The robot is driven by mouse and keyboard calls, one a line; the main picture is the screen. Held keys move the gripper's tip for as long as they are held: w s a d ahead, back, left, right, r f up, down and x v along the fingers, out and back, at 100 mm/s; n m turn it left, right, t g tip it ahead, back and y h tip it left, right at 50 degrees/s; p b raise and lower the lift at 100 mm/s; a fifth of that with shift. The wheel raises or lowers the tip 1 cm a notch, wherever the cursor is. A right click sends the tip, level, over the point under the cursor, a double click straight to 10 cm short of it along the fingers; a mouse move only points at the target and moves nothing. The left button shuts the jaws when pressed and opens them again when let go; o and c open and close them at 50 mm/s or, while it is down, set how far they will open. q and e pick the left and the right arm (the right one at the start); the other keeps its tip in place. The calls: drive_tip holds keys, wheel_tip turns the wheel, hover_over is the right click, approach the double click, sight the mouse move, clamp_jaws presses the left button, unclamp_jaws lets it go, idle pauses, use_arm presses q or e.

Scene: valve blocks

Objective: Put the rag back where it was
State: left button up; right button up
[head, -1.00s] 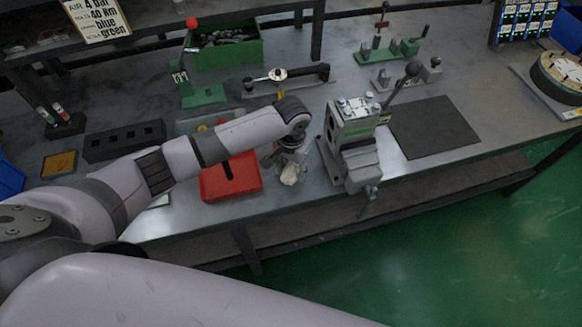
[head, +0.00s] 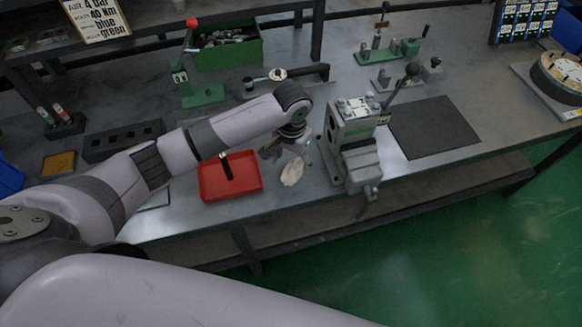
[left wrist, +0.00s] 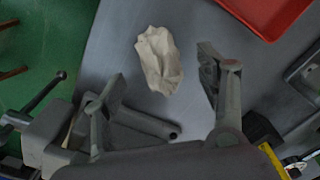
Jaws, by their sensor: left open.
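The rag (head: 292,172) is a crumpled off-white cloth lying on the grey workbench, between the red tray and the vise-like fixture. In the left wrist view the rag (left wrist: 160,60) lies on the bench top just beyond my fingertips, in the gap between them. My left gripper (head: 284,150) hangs above and behind the rag in the head view. In the left wrist view the fingers (left wrist: 160,72) are spread apart with nothing between them. I cannot tell how high they are above the rag. My right gripper is not in view.
The red tray (head: 247,185) with a black item in it stands left of the rag. The grey-green fixture (head: 352,140) with a lever stands close on the right. A dark mat (head: 433,127) lies farther right. The bench's front edge is near the rag.

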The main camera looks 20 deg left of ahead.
sight(291, 170)
use_arm(q)
wheel_tip(291, 170, up, 8)
drive_tip(key=shift+r+b, duration=0.15)
drive_tip(key=shift+b, duration=0.15)
drive_tip(key=shift+s, duration=0.1)
idle(0.4)
